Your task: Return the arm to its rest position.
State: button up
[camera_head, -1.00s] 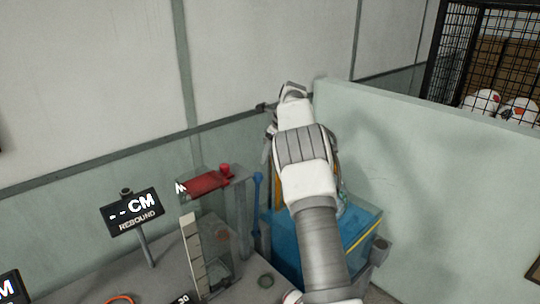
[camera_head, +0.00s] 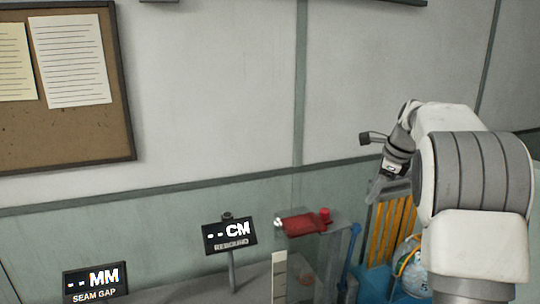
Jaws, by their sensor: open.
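My white and grey arm (camera_head: 470,190) fills the right side of the view, raised and bent, with its wrist turned down to the left. My gripper (camera_head: 376,189) hangs from it above the right end of the bench. It is small and seen from the side. It is open, and I see nothing held in it.
A red part (camera_head: 302,224) sits on a grey stand below left of my gripper. A rebound display (camera_head: 229,234) and a seam gap display (camera_head: 95,282) stand farther left. The wall space at centre is clear.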

jog(key=s+a+r+n, duration=0.3)
jog(key=s+a+n, duration=0.25)
jog(key=s, duration=0.45)
jog(key=s+a+r+n, duration=0.2)
jog(key=s+a+n, duration=0.3)
jog(key=s, duration=0.5)
jog(key=s+a+f+n+h, duration=0.1)
jog(key=s+f+n, duration=0.2)
jog(key=s+n, duration=0.3)
jog(key=s+a+f+n+t, duration=0.1)
jog(key=s+f+n, duration=0.3)
jog(key=s, duration=0.7)
jog(key=shift+a+f+n+h+b, duration=0.3)
jog(key=shift+a+n+h, duration=0.15)
jog(key=shift+n, duration=0.8)
jog(key=shift+d, duration=0.1)
